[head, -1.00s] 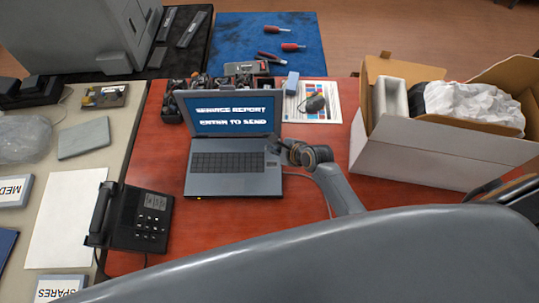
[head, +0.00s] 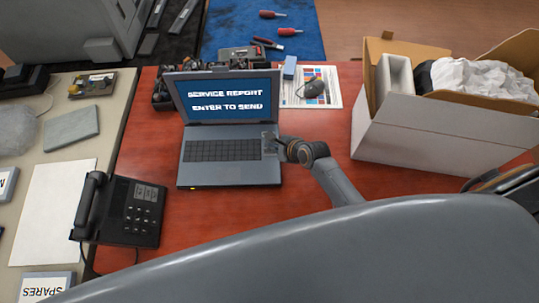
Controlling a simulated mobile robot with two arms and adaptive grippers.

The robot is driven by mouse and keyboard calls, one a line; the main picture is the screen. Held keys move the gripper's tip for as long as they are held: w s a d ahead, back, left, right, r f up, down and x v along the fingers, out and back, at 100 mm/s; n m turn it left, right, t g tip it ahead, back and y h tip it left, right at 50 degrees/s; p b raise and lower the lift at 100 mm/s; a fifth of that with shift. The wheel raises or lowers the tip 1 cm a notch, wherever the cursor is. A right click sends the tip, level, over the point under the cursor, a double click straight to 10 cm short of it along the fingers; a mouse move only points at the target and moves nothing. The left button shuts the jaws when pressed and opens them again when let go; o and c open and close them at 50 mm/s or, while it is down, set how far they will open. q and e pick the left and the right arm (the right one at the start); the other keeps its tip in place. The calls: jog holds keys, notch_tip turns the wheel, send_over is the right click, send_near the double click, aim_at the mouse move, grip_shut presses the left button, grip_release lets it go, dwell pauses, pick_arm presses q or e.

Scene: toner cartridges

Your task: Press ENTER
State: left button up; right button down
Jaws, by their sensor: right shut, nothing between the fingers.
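An open laptop (head: 222,172) stands on the red-brown table. Its screen (head: 224,101) reads "SERVICE REPORT" and "ENTER TO SEND". The keyboard (head: 221,151) faces me. My right gripper (head: 270,145) is shut and empty, at the right end of the keyboard. It hides the keys there, so the ENTER key cannot be made out. Whether the fingertips touch a key or hover just above cannot be told. My left gripper is not in view.
A black desk phone (head: 131,211) stands left of the laptop. An open white carton (head: 437,128) with crumpled paper stands at the right. A mouse (head: 314,88) lies on a printed sheet (head: 327,99) behind my right gripper. Bare table lies in front of the laptop.

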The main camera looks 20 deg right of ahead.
aim_at(271, 153)
jog(key=shift+f+b, duration=0.3)
jog(key=shift+f, duration=0.45)
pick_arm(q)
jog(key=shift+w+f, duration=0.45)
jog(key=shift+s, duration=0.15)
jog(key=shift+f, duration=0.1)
pick_arm(e)
jog(key=shift+f, duration=0.15)
jog(key=shift+f, duration=0.3)
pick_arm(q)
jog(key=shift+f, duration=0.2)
pick_arm(e)
jog(key=shift+f, duration=0.35)
dwell(0.4)
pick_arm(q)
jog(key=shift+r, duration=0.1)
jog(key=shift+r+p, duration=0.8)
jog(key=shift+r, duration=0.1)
pick_arm(e)
jog(key=shift+r, duration=0.8)
